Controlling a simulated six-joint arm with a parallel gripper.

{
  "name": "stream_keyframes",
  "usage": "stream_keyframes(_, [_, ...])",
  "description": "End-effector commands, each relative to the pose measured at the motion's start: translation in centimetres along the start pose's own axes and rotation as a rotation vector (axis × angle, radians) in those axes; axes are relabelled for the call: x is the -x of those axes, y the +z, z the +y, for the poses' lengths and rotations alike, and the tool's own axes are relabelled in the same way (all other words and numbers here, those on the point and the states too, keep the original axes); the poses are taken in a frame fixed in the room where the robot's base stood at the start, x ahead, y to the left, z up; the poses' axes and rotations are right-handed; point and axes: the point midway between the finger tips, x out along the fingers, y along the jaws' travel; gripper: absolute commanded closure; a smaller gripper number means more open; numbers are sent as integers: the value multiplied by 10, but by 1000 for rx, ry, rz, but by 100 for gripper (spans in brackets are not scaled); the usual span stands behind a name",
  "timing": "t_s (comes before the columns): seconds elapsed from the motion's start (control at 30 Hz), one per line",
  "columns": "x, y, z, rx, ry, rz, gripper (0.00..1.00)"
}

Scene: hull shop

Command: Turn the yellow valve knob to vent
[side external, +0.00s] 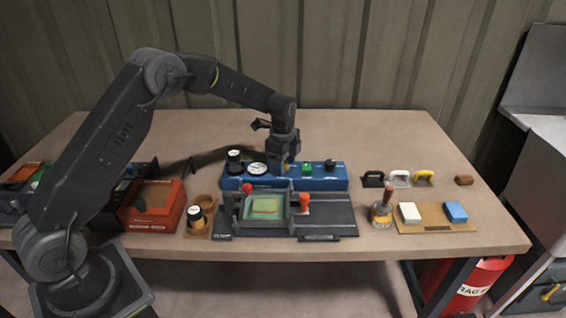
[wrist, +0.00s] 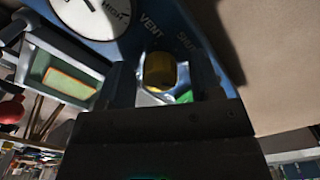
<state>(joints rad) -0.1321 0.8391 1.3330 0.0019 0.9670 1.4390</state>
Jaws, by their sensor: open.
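The yellow valve knob (wrist: 160,72) is on the blue panel (wrist: 108,44) in the wrist view, with the printed words VENT and SHUT beside it. My gripper (wrist: 161,66) is open, with one dark finger on each side of the knob. I cannot tell whether the fingers touch it. In the side external view my gripper (side external: 287,158) points down over the middle of the blue panel (side external: 322,184), and a bit of yellow knob (side external: 286,167) shows beneath it. Which word the knob points to cannot be made out.
A clamp fixture with a green pad (side external: 266,206) stands in front. Handles (side external: 398,178) and blocks lie right. The table behind is clear.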

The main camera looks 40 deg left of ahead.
Motion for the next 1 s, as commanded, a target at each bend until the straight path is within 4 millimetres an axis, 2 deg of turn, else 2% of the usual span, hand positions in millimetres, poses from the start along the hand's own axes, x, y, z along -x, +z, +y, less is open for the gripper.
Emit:
stream_keyframes(0.07, [0,0,0,0,0,0,42])
stream_keyframes(0.57, [1,0,0,0,0,0,90])
stream_keyframes(0.8, [1,0,0,18,0,0,90])
stream_keyframes(1.0, [1,0,0,99,1,1,90])
